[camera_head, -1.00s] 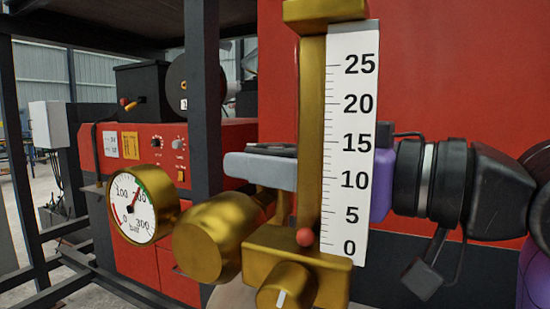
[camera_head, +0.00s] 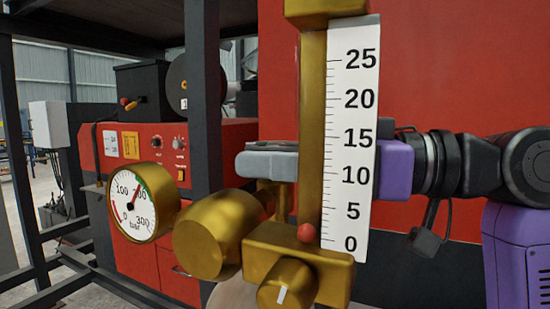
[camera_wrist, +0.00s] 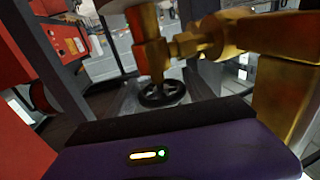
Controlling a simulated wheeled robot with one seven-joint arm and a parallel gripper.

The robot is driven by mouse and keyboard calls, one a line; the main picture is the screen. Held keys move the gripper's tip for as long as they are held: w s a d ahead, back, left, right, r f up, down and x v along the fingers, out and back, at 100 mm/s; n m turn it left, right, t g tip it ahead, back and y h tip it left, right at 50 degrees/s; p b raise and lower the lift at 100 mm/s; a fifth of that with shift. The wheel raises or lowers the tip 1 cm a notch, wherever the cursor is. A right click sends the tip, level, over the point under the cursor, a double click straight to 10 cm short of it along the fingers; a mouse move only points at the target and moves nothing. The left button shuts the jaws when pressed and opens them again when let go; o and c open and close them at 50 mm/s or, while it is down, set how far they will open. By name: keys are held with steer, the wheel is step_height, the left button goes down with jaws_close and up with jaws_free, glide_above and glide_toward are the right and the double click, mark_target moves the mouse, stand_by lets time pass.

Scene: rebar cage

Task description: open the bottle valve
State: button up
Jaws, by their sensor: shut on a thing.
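The brass regulator (camera_head: 225,235) with its round pressure gauge (camera_head: 142,203) and flow scale (camera_head: 350,150) stands close in the head view. The red ball (camera_head: 306,232) sits near 0. My gripper (camera_head: 268,160) reaches in from the right behind the flow scale, its grey finger showing left of the brass tube. Its purple body (camera_head: 395,168) shows right of the scale. The black valve handwheel (camera_wrist: 162,92) shows just beyond my gripper's body in the wrist view, under brass fittings (camera_wrist: 190,42).
A red machine (camera_head: 155,150) with knobs stands behind at the left. A dark post (camera_head: 203,100) rises beside the regulator. A large red panel (camera_head: 440,70) fills the back right. A black frame (camera_head: 40,245) stands at the left.

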steer(key=n+g, duration=0.3)
steer(key=g, duration=0.1)
steer(key=shift+r+g, duration=0.1)
steer(key=shift+g, duration=0.3)
steer(key=n+g, duration=0.1)
steer(key=g, duration=0.1)
steer(key=n+g+h+p, duration=0.1)
steer(key=n+g, duration=0.1)
steer(key=g, duration=0.1)
steer(key=shift+r+n+p, duration=0.1)
steer(key=shift+n+p, duration=0.2)
steer(key=n+g+h, duration=0.2)
steer(key=g, duration=0.1)
steer(key=shift+g, duration=0.3)
steer(key=shift+f+n+g+h, duration=0.25)
steer(key=shift+n+g+h, duration=1.05)
steer(key=shift+h, duration=0.1)
steer(key=o, duration=1.4)
steer(key=shift+c, duration=0.2)
steer(key=shift+r, duration=0.15)
